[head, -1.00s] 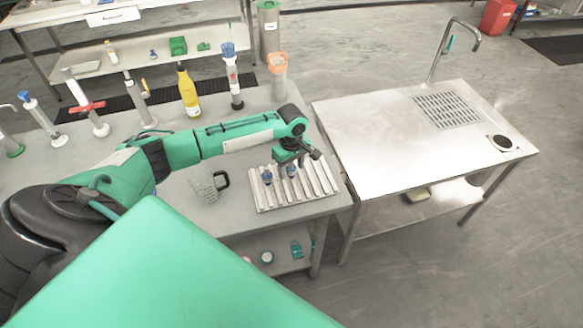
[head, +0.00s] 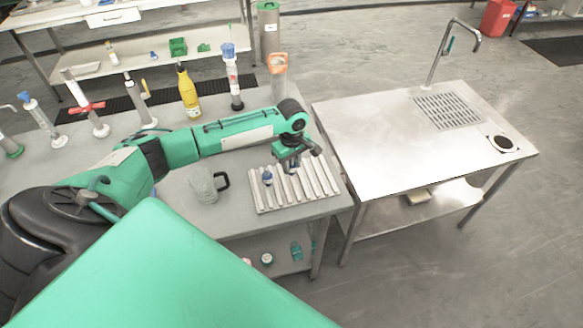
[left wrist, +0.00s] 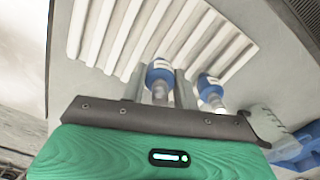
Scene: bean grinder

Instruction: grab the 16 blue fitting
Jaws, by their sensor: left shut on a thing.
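My left gripper (head: 291,164) is over the ribbed tray (head: 333,189) on the grey bench. In the left wrist view its two fingers (left wrist: 160,88) are shut on a blue fitting (left wrist: 158,72) with a pale lower part. In the head view the gripper mostly hides this fitting. A second blue fitting (head: 267,178) stands on the tray to the left of the gripper; it also shows in the left wrist view (left wrist: 210,86), just right of the fingers. I cannot read a size on either. My right gripper is not in view.
A clear jug (head: 203,186) with a black handle stands left of the tray. A yellow bottle (head: 188,95) and several tall cylinders, one blue-topped (head: 230,75), stand behind my left arm. A steel sink table (head: 390,140) is at the right, its left part clear.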

